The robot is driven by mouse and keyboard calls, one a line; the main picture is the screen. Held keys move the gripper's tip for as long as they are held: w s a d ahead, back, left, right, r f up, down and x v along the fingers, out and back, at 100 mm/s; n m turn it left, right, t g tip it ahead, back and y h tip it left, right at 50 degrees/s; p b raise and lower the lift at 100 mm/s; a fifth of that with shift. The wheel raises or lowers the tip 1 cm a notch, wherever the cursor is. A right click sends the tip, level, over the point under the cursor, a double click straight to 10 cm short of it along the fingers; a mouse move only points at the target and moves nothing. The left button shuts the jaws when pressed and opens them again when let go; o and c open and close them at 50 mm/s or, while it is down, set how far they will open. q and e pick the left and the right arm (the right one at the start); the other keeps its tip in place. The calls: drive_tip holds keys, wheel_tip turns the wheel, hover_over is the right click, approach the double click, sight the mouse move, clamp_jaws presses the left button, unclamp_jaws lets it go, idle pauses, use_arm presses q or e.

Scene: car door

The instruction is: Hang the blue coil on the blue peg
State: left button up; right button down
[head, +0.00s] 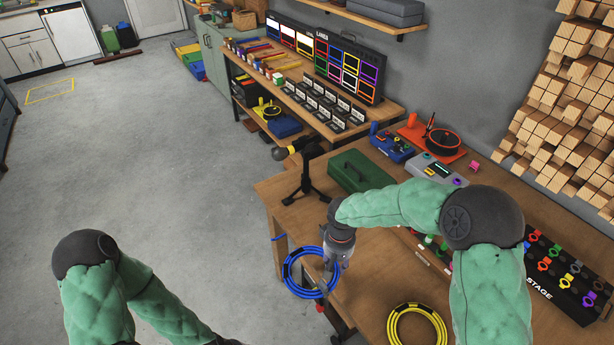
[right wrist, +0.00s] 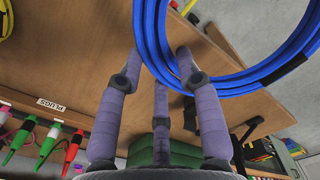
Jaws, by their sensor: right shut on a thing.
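The blue coil (head: 289,275) is a ring of several cable loops with dark bands, hanging beyond the left edge of the brown table. My right gripper (head: 329,276) is shut on the coil's near right side. In the right wrist view the coil (right wrist: 151,40) passes at the fingertips (right wrist: 160,68) and arcs up to the right. A small blue peg (head: 278,239) juts from the table's left edge, just above and left of the coil, which looks apart from it. My left arm is at lower left; its gripper is out of the picture.
A red-tipped peg (head: 320,307) is lower on the same edge. A yellow coil (head: 392,326) lies on the table (head: 380,280). A black stand (head: 308,180) and a green box (head: 360,170) are behind the gripper.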

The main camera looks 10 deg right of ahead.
drive_tip(key=s+d+r+m, duration=0.2)
drive_tip(key=s+m, duration=0.4)
drive_tip(key=s, duration=0.3)
drive_tip(key=s+d+r+m, duration=0.3)
drive_tip(key=s+m, duration=0.4)
drive_tip(key=s, duration=0.3)
drive_tip(key=shift+s+d+r+m, duration=0.15)
drive_tip(key=shift+d+r+m, duration=0.15)
drive_tip(key=shift+r, duration=0.25)
drive_tip(key=b, duration=0.5)
hover_over(381, 293)
drive_tip(key=f, duration=0.9)
drive_tip(key=shift+s+a+f, duration=0.15)
drive_tip(key=shift+s+a, duration=0.05)
drive_tip(key=shift+s, duration=0.1)
drive_tip(key=shift+w+d+f, duration=0.1)
drive_tip(key=shift+w+f, duration=0.05)
drive_tip(key=shift+f, duration=0.05)
drive_tip(key=shift+w+d+f+b, duration=0.15)
drive_tip(key=shift+f+b, duration=0.75)
drive_tip(key=shift+f, duration=0.55)
